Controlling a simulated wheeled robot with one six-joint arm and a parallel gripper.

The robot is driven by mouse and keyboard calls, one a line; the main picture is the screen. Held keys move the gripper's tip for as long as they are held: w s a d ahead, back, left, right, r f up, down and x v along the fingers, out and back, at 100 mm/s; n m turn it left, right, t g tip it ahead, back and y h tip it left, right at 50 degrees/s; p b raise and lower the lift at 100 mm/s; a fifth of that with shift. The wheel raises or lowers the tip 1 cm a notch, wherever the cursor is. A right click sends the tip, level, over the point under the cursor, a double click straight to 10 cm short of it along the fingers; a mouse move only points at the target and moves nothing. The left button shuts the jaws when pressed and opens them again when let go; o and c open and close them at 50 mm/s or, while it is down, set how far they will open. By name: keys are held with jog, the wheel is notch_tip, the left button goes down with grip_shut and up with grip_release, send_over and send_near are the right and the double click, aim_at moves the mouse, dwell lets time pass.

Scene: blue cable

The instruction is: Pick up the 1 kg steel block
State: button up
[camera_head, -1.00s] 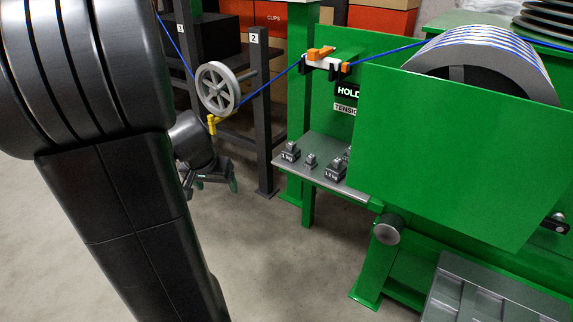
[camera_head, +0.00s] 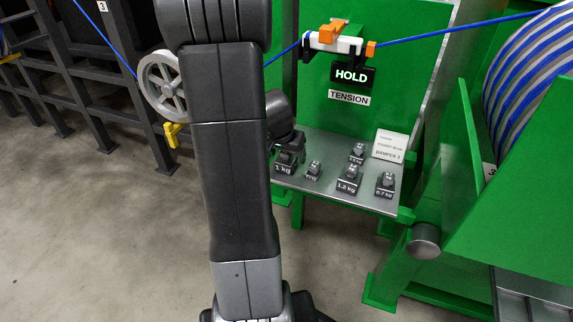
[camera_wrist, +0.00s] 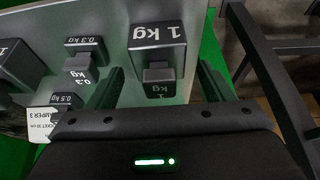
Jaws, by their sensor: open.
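The 1 kg steel block (camera_head: 286,163) is a dark block with a smaller knob on top. It stands at the left end of the grey metal shelf (camera_head: 325,144), partly hidden by my arm. In the wrist view the 1 kg block (camera_wrist: 157,35) shows its white label, upside down, with its knob towards my gripper. My gripper (camera_wrist: 161,76) is open and empty, with one finger on each side of the knob and gaps between. Whether it is down at knob height I cannot tell. In the head view its fingers are mostly hidden.
A 0.3 kg block (camera_head: 313,170) stands close beside it. The 1.2 kg (camera_head: 347,181), 0.5 kg (camera_head: 357,152) and 0.7 kg (camera_head: 385,183) blocks stand further right, by a white card (camera_head: 391,146). A blue cable (camera_head: 450,32) runs above through an orange-and-white clamp (camera_head: 336,40).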

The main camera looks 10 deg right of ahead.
jog(key=shift+x, duration=0.8)
jog(key=shift+r, duration=0.1)
jog(key=shift+c, duration=0.4)
grip_shut()
jog(key=shift+r, duration=0.15)
